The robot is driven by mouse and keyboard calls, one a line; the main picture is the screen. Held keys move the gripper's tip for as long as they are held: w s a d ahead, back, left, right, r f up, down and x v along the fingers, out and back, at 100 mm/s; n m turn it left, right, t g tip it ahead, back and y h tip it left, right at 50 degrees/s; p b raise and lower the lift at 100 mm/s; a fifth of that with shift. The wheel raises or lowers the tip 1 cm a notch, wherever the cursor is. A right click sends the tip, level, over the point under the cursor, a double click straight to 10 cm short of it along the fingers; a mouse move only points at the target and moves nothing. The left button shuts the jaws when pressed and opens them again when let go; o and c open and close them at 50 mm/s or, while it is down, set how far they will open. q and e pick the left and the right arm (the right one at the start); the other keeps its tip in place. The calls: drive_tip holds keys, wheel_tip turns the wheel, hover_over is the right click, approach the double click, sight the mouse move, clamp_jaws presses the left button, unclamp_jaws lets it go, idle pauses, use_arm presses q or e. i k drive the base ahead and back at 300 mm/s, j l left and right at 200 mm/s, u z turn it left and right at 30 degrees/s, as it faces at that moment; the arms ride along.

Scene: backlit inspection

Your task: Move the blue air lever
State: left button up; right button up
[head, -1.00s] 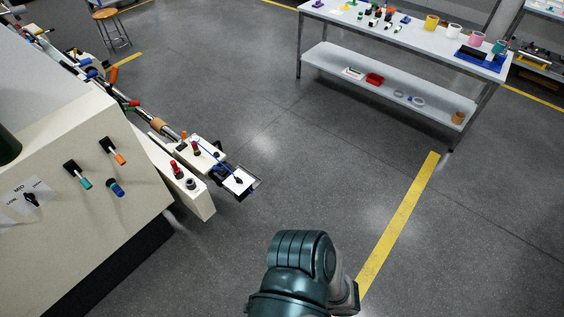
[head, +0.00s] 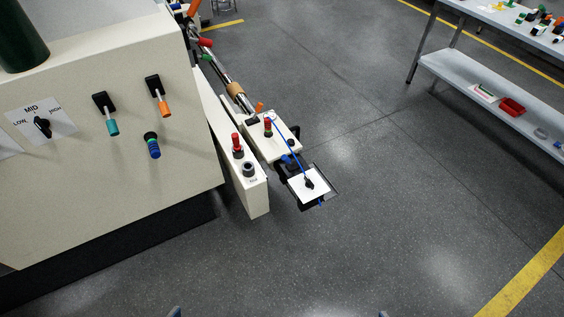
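No lever in view is plainly marked as the air lever. A small dark blue part (head: 288,160) sits by the end of the side box, close to a thin blue hose (head: 277,137) that curves toward a white plate (head: 309,186) with a black knob. I cannot tell which of these is the air lever.
The cream machine (head: 70,190) fills the left, with a teal lever (head: 110,120), an orange lever (head: 160,100) and a dial (head: 42,126). A red-topped switch (head: 237,141) is on its side arm. Grey floor is clear in front; a shelved table (head: 470,70) stands at right.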

sight(286, 159)
drive_tip(key=i+j+u, duration=0.2)
drive_tip(key=i+u, duration=0.2)
drive_tip(key=i+j+u, duration=0.1)
drive_tip(key=i+u, duration=0.2)
drive_tip(key=u, duration=0.15)
